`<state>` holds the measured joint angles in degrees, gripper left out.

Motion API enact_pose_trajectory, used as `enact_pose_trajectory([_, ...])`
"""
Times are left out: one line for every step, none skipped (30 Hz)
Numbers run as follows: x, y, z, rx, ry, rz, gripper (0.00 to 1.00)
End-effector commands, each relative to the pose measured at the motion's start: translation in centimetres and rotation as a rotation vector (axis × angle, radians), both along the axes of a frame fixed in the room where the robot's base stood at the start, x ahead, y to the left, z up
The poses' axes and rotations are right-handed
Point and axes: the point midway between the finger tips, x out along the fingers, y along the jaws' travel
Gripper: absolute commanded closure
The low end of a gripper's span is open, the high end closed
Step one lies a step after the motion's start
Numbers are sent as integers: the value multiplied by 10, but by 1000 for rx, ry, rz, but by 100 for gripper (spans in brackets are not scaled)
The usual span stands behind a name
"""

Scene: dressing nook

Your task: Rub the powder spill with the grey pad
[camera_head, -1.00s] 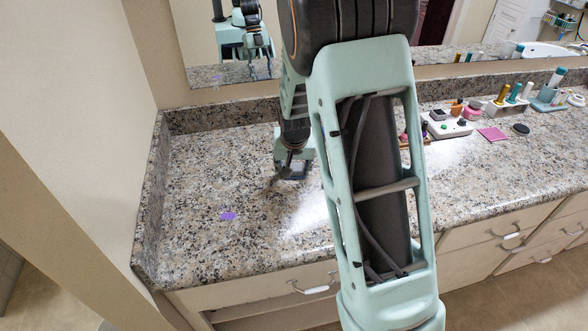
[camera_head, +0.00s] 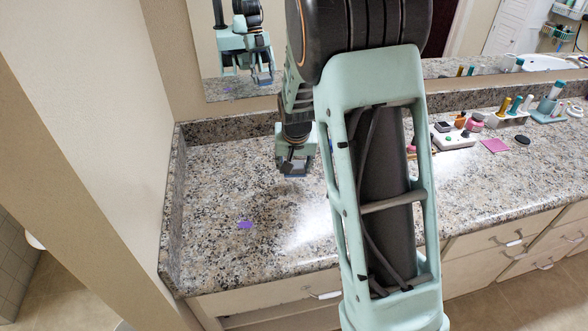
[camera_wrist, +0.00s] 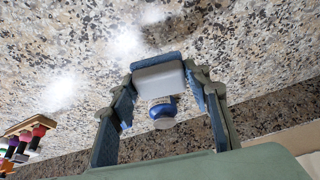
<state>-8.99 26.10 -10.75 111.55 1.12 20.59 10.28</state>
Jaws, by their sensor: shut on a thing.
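A small purple patch (camera_head: 245,225), which looks like the powder spill, lies on the speckled counter (camera_head: 215,190) in the head view. My gripper (camera_head: 294,170) is above the counter, behind and to the right of the patch, and apart from it. In the wrist view my gripper's two blue-grey fingers (camera_wrist: 165,92) are shut on the pale grey pad (camera_wrist: 158,79), which has a blue-grey edge. A round blue and white part (camera_wrist: 163,110) shows below the pad; I cannot tell whether it belongs to it. The purple patch is not seen in the wrist view.
A mirror (camera_head: 240,88) is behind. A wall bounds the left. The counter around the patch is clear; bright glare lies right of it.

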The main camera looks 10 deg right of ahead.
Motion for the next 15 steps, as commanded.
enact_pose_trajectory([1,0,8,0,-1,0,79])
enact_pose_trajectory([1,-1,11,0,-1,0,79])
enact_pose_trajectory([2,-1,14,0,-2,0,79])
enact_pose_trajectory([2,-1,16,0,-1,0,79])
enact_pose_trajectory([2,-2,18,0,-1,0,79])
enact_pose_trajectory([2,-2,20,0,-1,0,79])
enact_pose_trajectory([2,-2,21,0,-1,0,79])
enact_pose_trajectory([3,-2,22,0,0,0,79])
enact_pose_trajectory([3,-2,22,0,0,0,79])
enact_pose_trajectory([3,-2,22,0,0,1,79])
enact_pose_trajectory([3,-2,22,0,0,1,79])
enact_pose_trajectory([3,-2,21,0,0,1,79])
enact_pose_trajectory([3,-2,21,0,0,1,79])
enact_pose_trajectory([3,-2,21,0,0,1,79])
enact_pose_trajectory([3,-2,21,0,0,1,79])
